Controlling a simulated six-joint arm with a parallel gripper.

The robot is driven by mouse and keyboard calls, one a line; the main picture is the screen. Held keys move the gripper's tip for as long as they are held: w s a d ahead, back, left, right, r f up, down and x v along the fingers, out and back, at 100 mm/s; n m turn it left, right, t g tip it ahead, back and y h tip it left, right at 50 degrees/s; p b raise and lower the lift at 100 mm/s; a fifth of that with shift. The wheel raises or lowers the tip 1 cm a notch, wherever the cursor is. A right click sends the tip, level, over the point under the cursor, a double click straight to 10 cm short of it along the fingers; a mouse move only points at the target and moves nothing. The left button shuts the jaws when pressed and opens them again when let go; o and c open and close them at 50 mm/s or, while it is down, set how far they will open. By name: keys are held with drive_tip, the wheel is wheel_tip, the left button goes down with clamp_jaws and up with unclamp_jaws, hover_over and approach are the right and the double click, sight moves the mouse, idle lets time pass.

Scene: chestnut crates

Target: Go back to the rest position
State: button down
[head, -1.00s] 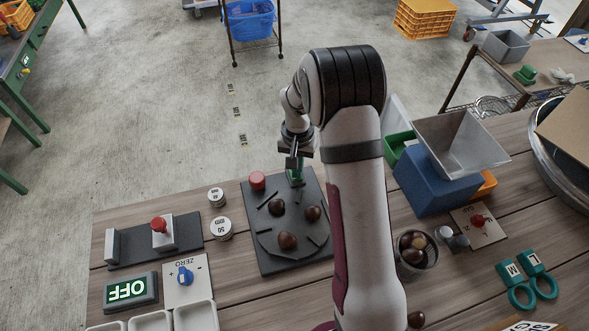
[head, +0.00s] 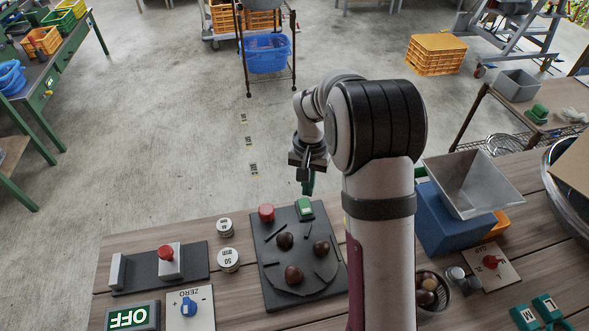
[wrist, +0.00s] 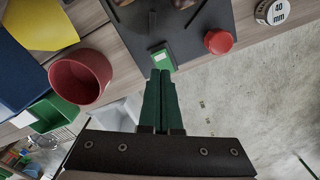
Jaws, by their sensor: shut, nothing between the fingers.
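My gripper (head: 308,187) hangs in the air just beyond the far edge of the dark board (head: 268,274) in the head view. Its green fingers (wrist: 160,98) are shut with nothing between them in the wrist view. The board lies on the wooden table and carries several brown chestnuts (head: 293,275), a red knob (head: 266,212) and a green block (head: 304,208) at its far edge. In the wrist view the green block (wrist: 162,59) lies just past the fingertips, and the red knob (wrist: 218,41) is to its right.
A blue block (head: 447,222) with a metal hopper (head: 473,183) stands right of my arm. A metal cup (head: 431,291) of chestnuts is near my arm. A red bowl (wrist: 80,77) shows in the wrist view. Left on the table are weights (head: 228,260) and an OFF display (head: 132,317).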

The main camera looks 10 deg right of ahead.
drive_tip(key=s+a+r+y, duration=0.1)
drive_tip(key=s+a+r, duration=0.2)
drive_tip(key=s+r, duration=0.5)
drive_tip(key=s+a+r, duration=0.3)
drive_tip(key=s, duration=0.8)
drive_tip(key=s+a, duration=0.2)
drive_tip(key=s, duration=0.9)
drive_tip(key=shift+f+y, duration=0.2)
drive_tip(key=shift+y, duration=0.2)
drive_tip(key=w+d+f+n, duration=0.1)
drive_tip(key=w+d+n, duration=0.1)
drive_tip(key=w+n, duration=0.6)
drive_tip(key=w+d+f+n+h, duration=0.1)
drive_tip(key=w+d+n, duration=0.2)
drive_tip(key=w+n, duration=0.5)
drive_tip(key=w+d+f+n, duration=0.1)
drive_tip(key=w+d+n, duration=0.2)
drive_tip(key=w+n, duration=0.5)
drive_tip(key=w, duration=0.8)
drive_tip(key=shift+f+t+h, duration=0.15)
drive_tip(key=shift+t+h, duration=0.15)
drive_tip(key=shift+h, duration=0.1)
drive_tip(key=shift+s, duration=0.1)
